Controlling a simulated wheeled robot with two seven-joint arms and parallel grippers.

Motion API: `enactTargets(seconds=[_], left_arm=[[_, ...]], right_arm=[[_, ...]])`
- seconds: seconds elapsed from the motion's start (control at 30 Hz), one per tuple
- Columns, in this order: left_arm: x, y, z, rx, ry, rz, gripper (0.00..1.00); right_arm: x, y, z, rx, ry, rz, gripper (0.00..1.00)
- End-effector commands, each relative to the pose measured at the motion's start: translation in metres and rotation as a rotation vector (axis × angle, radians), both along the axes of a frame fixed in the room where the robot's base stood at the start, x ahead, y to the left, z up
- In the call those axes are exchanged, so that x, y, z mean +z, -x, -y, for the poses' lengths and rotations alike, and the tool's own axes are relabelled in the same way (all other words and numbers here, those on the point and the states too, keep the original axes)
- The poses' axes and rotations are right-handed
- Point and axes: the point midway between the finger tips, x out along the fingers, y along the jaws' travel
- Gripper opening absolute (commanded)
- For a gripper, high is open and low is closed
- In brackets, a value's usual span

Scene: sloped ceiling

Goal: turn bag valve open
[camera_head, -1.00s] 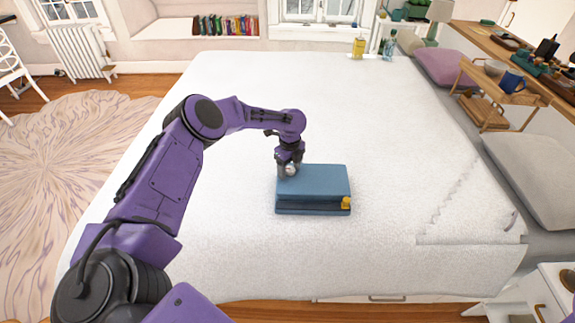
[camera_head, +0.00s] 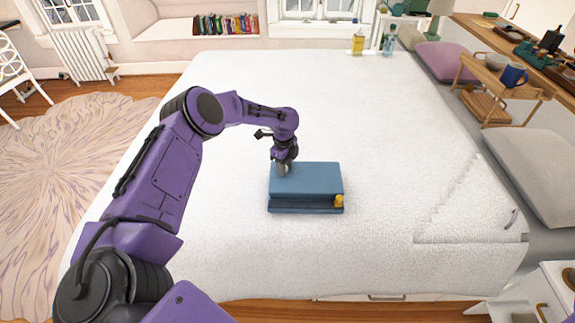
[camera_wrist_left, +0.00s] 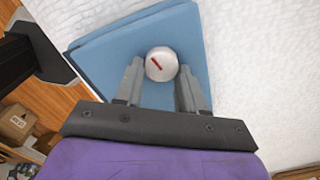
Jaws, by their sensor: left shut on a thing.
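The blue bag (camera_head: 307,180) lies flat on the white bed, with a small yellow part at its front right corner. The valve (camera_wrist_left: 161,64) is a round white knob with a red mark on the bag's top, seen in the left wrist view. My left gripper (camera_head: 283,170) points down at the bag's back left part. In the left wrist view its two fingers (camera_wrist_left: 158,85) stand on either side of the valve, shut on it. In the head view the valve is hidden by the gripper. My right gripper is out of view.
The white bed (camera_head: 380,150) is clear around the bag. A wooden tray table (camera_head: 500,85) with a blue mug stands at the right. A yellow bottle (camera_head: 358,43) stands at the bed's far edge.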

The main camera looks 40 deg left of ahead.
Motion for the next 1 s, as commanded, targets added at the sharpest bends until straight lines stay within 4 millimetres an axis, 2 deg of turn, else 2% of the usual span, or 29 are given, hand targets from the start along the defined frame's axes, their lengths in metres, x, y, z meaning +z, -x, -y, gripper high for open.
enactTargets(seconds=[1.0], left_arm=[[0.0009,0.0006,-0.0040,0.958,0.005,0.004,0.09]], right_arm=[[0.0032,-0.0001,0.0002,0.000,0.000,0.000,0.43]])
